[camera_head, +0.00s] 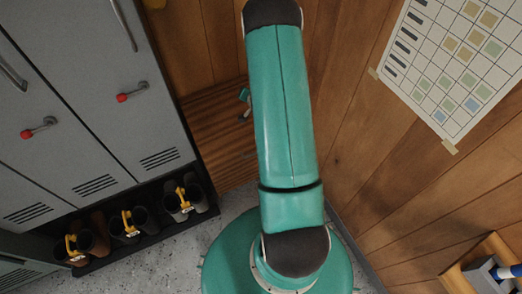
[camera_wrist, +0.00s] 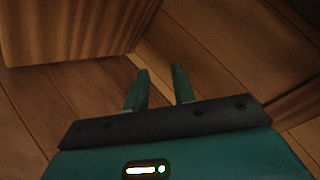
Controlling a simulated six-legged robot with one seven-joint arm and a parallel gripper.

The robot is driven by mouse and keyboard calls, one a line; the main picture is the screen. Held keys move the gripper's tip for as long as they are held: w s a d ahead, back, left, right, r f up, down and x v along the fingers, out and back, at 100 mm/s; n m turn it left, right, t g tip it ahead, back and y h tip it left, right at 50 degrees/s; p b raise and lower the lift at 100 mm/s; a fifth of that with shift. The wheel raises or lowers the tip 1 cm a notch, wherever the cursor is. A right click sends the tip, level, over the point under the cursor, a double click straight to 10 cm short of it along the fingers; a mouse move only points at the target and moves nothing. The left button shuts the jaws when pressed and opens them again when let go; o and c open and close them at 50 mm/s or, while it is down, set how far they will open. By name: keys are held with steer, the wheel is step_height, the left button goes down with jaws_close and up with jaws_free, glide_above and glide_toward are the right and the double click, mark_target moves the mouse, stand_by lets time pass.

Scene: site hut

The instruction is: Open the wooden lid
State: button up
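A slatted wooden chest or bench (camera_head: 215,125) stands in the corner, right of the grey lockers and partly hidden behind my arm. Its upper slatted part seems to be the wooden lid; I cannot tell if it is raised. In the wrist view, a wooden panel (camera_wrist: 75,30) with a clear lower edge fills the upper left; it may be the lid or chest side. My gripper (camera_wrist: 158,72) has its two green fingers apart with nothing between them, near the panel's right edge. Contact cannot be made out. In the head view, only a small teal part of it shows beside the arm.
Grey lockers (camera_head: 90,110) with red-tipped handles stand at the left, above a black rack (camera_head: 145,235) of boots. A wall chart (camera_head: 460,65) hangs at the right. A wooden holder (camera_head: 470,268) is at lower right. Speckled floor (camera_head: 175,250) shows before the rack.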

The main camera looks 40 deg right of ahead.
steer(key=s+d+f+m+t, duration=0.1)
steer(key=s+f, duration=0.2)
steer(key=f, duration=0.3)
steer(key=s+d+f+m, duration=0.1)
steer(key=s+f+m, duration=0.15)
steer(key=f, duration=0.35)
steer(key=s+a+f+m+t, duration=0.2)
steer(key=s+a+f+m, duration=0.1)
steer(key=s+f, duration=0.5)
steer(key=s+a+f+m+t, duration=0.1)
steer(key=s+a+f+m, duration=0.25)
steer(key=s+f, duration=0.45)
steer(key=shift+n, duration=0.4)
steer(key=x, duration=1.3)
steer(key=shift+w+d+r, duration=0.1)
steer(key=shift+d+r, duration=0.15)
steer(key=shift+r, duration=0.15)
jaws_close()
